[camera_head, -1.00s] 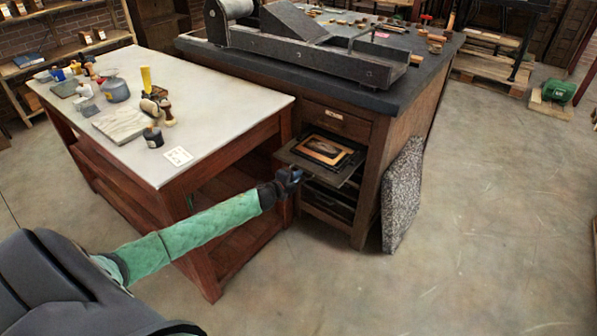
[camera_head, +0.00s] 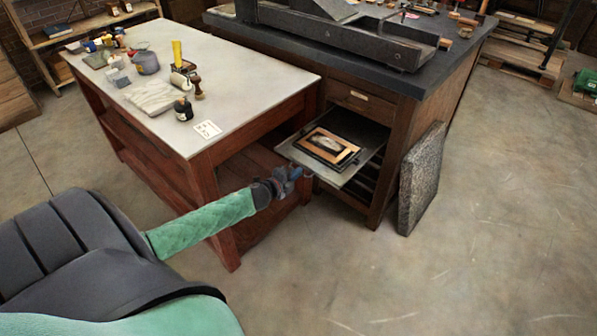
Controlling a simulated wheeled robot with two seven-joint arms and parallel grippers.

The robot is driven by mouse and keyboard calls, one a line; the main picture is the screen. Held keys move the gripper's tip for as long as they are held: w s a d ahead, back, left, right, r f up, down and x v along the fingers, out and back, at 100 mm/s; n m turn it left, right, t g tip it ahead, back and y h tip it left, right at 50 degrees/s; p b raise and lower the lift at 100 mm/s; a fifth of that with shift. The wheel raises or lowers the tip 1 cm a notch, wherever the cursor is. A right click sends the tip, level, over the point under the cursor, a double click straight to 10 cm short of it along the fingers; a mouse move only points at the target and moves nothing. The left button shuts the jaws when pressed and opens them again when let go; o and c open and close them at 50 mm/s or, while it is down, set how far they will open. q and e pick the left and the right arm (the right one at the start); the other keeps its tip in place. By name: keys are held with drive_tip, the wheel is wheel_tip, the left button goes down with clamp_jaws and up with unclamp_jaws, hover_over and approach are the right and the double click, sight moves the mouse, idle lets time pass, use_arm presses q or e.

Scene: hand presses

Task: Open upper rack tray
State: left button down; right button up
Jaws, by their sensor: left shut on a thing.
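The upper rack tray (camera_head: 298,155) is a flat grey sheet that sticks out of the open bay under the drawer of the dark cabinet (camera_head: 385,170). A dark frame with a wooden-rimmed picture plate (camera_head: 327,147) lies on it. My left gripper (camera_head: 296,174) is at the tray's front edge, shut on it; the fingertips are small and partly hidden. Lower trays (camera_head: 352,192) show dimly in the bay beneath. My right gripper is out of view.
A pale-topped table (camera_head: 232,97) with red-brown legs stands left of the tray, holding bottles, rollers and tools. A speckled stone slab (camera_head: 421,180) leans on the cabinet's right side. A heavy press (camera_head: 350,35) sits on top. The floor in front is clear.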

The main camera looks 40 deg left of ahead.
use_arm(q)
drive_tip(key=c, duration=1.6)
unclamp_jaws()
drive_tip(key=shift+s, duration=0.1)
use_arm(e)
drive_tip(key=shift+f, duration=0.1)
